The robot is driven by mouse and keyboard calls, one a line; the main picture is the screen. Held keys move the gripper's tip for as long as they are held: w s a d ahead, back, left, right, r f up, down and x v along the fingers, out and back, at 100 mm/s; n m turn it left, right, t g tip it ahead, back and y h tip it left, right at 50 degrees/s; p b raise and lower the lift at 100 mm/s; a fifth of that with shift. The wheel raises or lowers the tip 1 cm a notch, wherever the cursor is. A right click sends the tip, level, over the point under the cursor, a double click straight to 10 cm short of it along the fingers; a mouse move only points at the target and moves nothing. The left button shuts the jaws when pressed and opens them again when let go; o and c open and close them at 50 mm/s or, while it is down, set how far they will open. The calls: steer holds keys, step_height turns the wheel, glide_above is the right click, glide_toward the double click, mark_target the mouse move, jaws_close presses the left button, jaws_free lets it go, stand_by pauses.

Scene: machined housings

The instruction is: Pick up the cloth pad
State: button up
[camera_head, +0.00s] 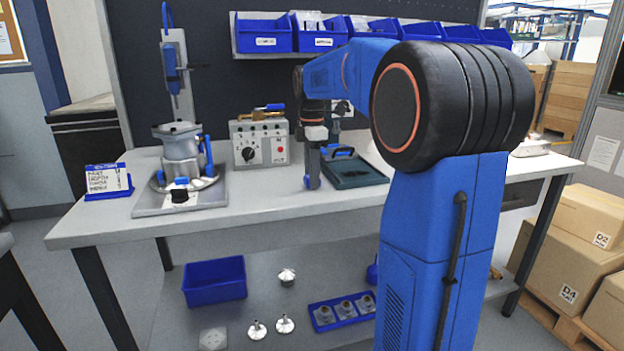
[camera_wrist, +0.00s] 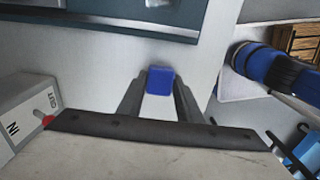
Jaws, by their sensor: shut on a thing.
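The cloth pad (camera_wrist: 159,80) shows in the wrist view as a small blue block between my fingertips. My gripper (camera_wrist: 160,95) is shut on it, with one dark finger on each side. In the head view my gripper (camera_head: 312,172) points down over the workbench, just left of the dark green tray. The pad is small there and hard to tell from the fingertips. I cannot tell whether the pad touches the bench.
A grey control box (camera_head: 260,142) stands left of my gripper. A metal housing (camera_head: 180,150) sits in a fixture further left. The dark green tray (camera_head: 362,181) holds a blue-handled item. Blue bins (camera_head: 265,35) line the back. Bench front is clear.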

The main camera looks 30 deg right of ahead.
step_height(320, 180, up, 10)
steer(key=o, duration=0.5)
steer(key=shift+f, duration=0.1)
steer(key=c, duration=0.4)
